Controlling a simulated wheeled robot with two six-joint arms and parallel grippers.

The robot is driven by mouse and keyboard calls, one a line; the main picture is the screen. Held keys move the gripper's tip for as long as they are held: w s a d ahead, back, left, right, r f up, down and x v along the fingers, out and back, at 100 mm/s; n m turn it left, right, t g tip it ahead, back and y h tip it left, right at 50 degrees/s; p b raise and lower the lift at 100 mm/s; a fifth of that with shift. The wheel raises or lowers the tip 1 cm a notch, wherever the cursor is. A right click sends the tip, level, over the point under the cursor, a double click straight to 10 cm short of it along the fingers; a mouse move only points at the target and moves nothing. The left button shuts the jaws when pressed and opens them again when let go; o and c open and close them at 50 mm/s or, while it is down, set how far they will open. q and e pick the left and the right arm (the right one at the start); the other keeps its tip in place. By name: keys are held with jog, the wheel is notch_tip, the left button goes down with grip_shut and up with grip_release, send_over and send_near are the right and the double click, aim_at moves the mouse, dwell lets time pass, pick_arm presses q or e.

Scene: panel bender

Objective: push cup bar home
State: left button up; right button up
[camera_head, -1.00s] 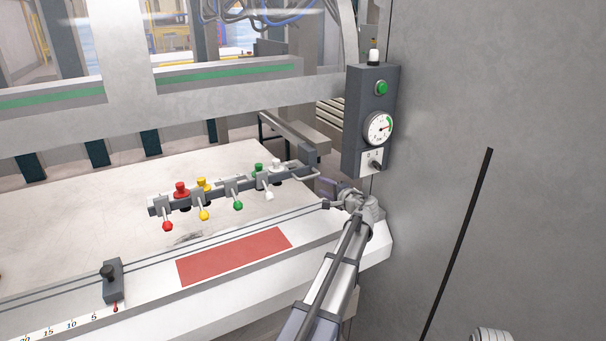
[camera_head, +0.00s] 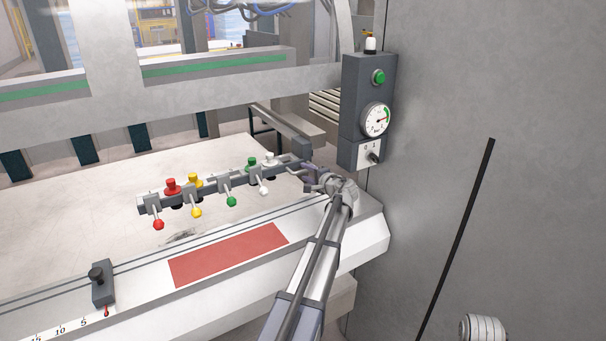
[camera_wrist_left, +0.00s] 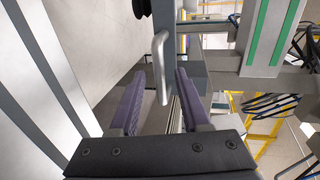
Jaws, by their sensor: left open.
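The cup bar (camera_head: 210,188) is a grey bar lying across the pale table. It carries red, yellow, green and white cups, with ball-tipped levers in the same colours along its near side. A pale metal handle is at its right end; it shows in the left wrist view (camera_wrist_left: 161,58). My left gripper (camera_head: 311,177) is at that right end in the head view. In the left wrist view its purple-padded fingers (camera_wrist_left: 159,88) are open, with the handle ahead and between them. I cannot tell whether they touch it. My right gripper is not in view.
A dark control box (camera_head: 366,112) with green button, gauge and switch stands close to the right of my left gripper. A grey wall panel (camera_head: 470,80) fills the right. A red plate (camera_head: 228,254) and a dark stop (camera_head: 102,284) lie along the table's front edge.

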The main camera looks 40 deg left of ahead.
pick_arm(q)
jog(key=x, duration=0.2)
jog(key=shift+w+a+f, duration=0.15)
jog(key=shift+a, duration=0.15)
grip_shut()
dwell(1.2)
